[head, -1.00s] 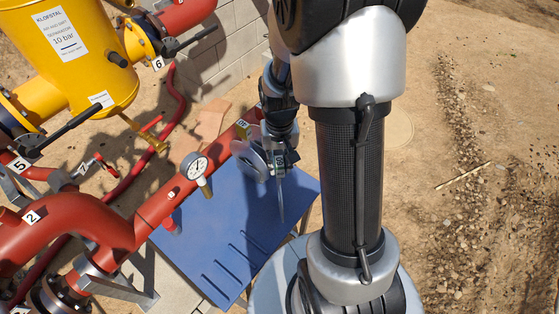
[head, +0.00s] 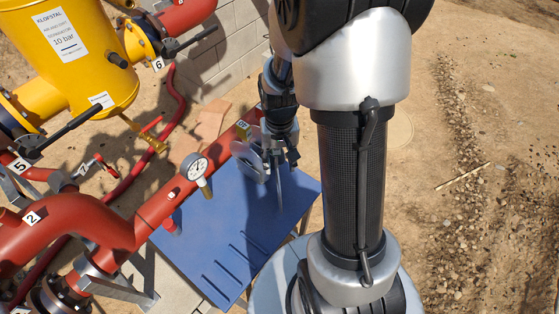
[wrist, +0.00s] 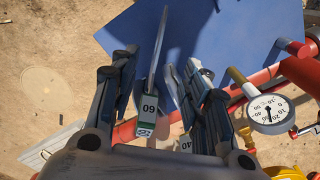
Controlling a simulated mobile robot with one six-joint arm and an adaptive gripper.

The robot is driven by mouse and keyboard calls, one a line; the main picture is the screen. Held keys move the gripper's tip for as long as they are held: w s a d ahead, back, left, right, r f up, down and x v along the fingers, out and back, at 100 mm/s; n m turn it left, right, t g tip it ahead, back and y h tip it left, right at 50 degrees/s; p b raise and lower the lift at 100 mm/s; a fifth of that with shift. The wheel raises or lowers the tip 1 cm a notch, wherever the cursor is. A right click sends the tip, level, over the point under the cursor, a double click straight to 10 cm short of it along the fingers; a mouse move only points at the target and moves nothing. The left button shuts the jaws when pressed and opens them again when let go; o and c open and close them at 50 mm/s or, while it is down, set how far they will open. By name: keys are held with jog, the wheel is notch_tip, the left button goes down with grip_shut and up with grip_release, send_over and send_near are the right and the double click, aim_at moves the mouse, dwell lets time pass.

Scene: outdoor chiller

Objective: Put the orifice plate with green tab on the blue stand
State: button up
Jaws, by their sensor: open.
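The orifice plate with green tab shows nearly edge-on in the wrist view; its tab (wrist: 148,105) is marked 60, with green at its end. It stands between the spread fingers of my open gripper (wrist: 160,85). In the head view a thin grey plate (head: 280,190) hangs below my gripper (head: 282,155), over the blue stand (head: 205,235). The stand also fills the top of the wrist view (wrist: 240,35). I cannot tell whether the plate touches the stand.
A yellow vessel (head: 75,60) stands at upper left. The stand's front part, with slots, is clear.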

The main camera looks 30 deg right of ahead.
notch_tip(320, 180, up, 10)
jog(key=p, duration=0.2)
jog(key=s+a+r+n+t, duration=0.4)
jog(key=s+a+r+n, duration=0.1)
jog(key=s+a+r, duration=0.6)
notch_tip(320, 180, up, 3)
jog(key=s, duration=0.2)
jog(key=shift+s+t, duration=0.3)
notch_tip(320, 180, down, 13)
jog(key=b, duration=1.3)
jog(key=shift+r, duration=0.2)
